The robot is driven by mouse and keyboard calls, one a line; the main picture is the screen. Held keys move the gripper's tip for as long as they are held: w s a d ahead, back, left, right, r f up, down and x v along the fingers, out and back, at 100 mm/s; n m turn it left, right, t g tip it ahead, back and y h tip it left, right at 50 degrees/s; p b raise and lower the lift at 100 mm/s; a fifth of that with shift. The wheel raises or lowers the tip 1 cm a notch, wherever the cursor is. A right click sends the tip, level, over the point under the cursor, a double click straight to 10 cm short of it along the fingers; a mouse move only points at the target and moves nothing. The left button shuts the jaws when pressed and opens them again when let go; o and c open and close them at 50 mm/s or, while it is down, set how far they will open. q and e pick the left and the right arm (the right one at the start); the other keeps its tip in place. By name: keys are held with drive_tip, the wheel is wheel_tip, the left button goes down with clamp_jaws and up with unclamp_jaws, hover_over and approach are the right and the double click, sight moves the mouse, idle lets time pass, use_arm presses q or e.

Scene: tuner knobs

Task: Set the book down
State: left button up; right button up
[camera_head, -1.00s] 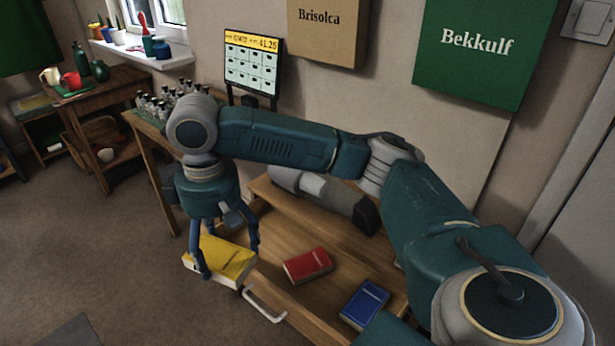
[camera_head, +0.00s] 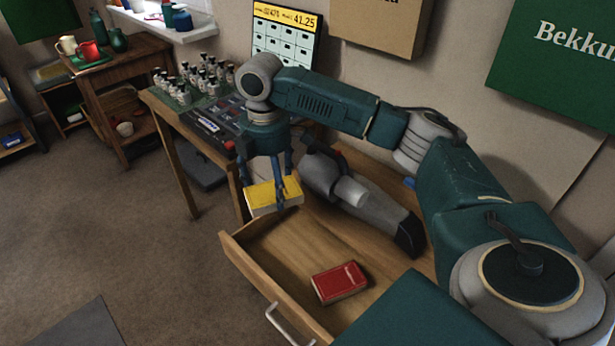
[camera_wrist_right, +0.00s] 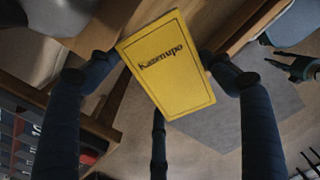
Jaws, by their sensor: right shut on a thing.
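A yellow book (camera_head: 273,195) is in my right gripper (camera_head: 283,203), which is shut on it. It hangs near the far left corner of an open wooden drawer (camera_head: 262,273). In the right wrist view the yellow book (camera_wrist_right: 168,68) shows its cover, lettered "Kazenupo", with dark fingers (camera_wrist_right: 158,108) around it. I cannot tell whether it touches the wood below. A dark claw-like shape at the right edge of the wrist view may be my left gripper (camera_wrist_right: 292,66); its state is unclear. The head view does not show that gripper.
A red book (camera_head: 339,282) lies in the drawer. A grey device (camera_head: 350,192) with a black end lies behind it. A side table holds several small bottles (camera_head: 195,82) and a panel with knobs (camera_head: 217,125). A metal handle (camera_head: 290,325) sticks out in front.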

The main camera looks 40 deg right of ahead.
drive_tip(key=b, duration=0.3)
hover_over(279, 245)
wheel_tip(279, 245, down, 15)
drive_tip(key=shift+f, duration=0.1)
drive_tip(key=shift+w+f+b, duration=0.1)
drive_tip(key=shift+f+b, duration=0.45)
drive_tip(key=shift+f, duration=1.75)
use_arm(q)
drive_tip(key=w+r+t, duration=0.1)
drive_tip(key=w+r, duration=0.4)
drive_tip(key=r, duration=0.8)
drive_tip(key=shift+w+d, duration=0.15)
drive_tip(key=shift+d, duration=0.1)
use_arm(e)
drive_tip(key=o, duration=1)
drive_tip(key=shift+f, duration=0.1)
use_arm(q)
drive_tip(key=shift+f, duration=0.2)
